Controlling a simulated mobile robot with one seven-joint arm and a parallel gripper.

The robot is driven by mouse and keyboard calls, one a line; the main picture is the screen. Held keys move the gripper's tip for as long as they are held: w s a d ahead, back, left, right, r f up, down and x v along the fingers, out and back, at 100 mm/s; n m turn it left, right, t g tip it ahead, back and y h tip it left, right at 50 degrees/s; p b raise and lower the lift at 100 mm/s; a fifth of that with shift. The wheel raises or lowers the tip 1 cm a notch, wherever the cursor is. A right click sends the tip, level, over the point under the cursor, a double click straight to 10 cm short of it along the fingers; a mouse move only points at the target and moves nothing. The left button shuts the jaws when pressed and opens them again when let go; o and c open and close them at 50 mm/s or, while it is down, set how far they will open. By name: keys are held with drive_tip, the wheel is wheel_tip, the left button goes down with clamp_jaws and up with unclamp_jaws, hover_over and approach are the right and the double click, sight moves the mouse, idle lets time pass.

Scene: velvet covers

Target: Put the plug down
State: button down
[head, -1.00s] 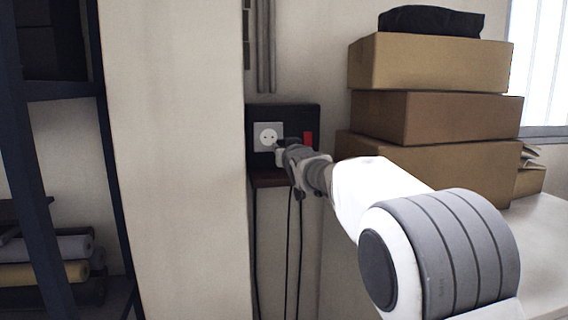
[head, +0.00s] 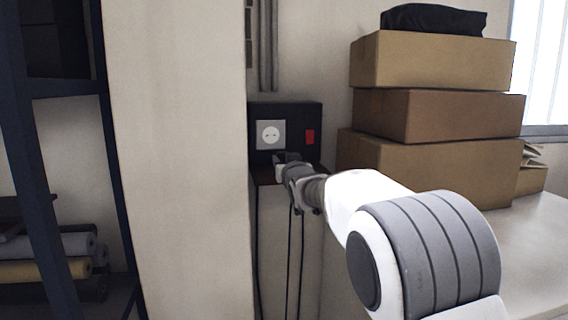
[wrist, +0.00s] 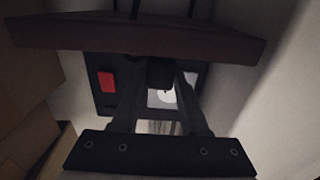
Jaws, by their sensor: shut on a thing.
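My gripper (head: 291,168) is shut on the dark plug (wrist: 160,72), which is small and shadowed between my fingertips in the wrist view. In the head view my gripper is just below and in front of the white wall socket (head: 271,135), and the plug is apart from it. The socket's face is bare; it also shows behind my fingers in the wrist view (wrist: 163,98). A dark brown ledge (head: 264,176) lies under the socket panel, close to my gripper. I cannot tell whether the plug touches the ledge.
The black panel carries a red switch (head: 310,137) right of the socket. Thin black cords (head: 302,245) hang below my gripper. Stacked cardboard boxes (head: 430,117) stand on a pale table at right. A pale pillar (head: 180,160) stands close at left.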

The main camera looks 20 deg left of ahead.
drive_tip(key=shift+w+d+f+h, duration=0.15)
drive_tip(key=shift+d+f, duration=0.05)
drive_tip(key=shift+f, duration=0.45)
drive_tip(key=shift+w+d+f+h, duration=0.1)
drive_tip(key=shift+d+f+h, duration=0.1)
drive_tip(key=shift+f, duration=0.4)
drive_tip(key=c, duration=0.8)
unclamp_jaws()
drive_tip(key=o, duration=0.4)
drive_tip(key=shift+w, duration=0.15)
drive_tip(key=shift+a+r, duration=0.1)
drive_tip(key=shift+r, duration=0.1)
drive_tip(key=shift+s+a+r+p, duration=0.1)
drive_tip(key=shift+s+r+p, duration=0.1)
drive_tip(key=shift+r+p, duration=0.7)
drive_tip(key=b+v, duration=0.5)
drive_tip(key=v, duration=0.7)
drive_tip(key=shift+w, duration=0.1)
drive_tip(key=shift+f, duration=0.1)
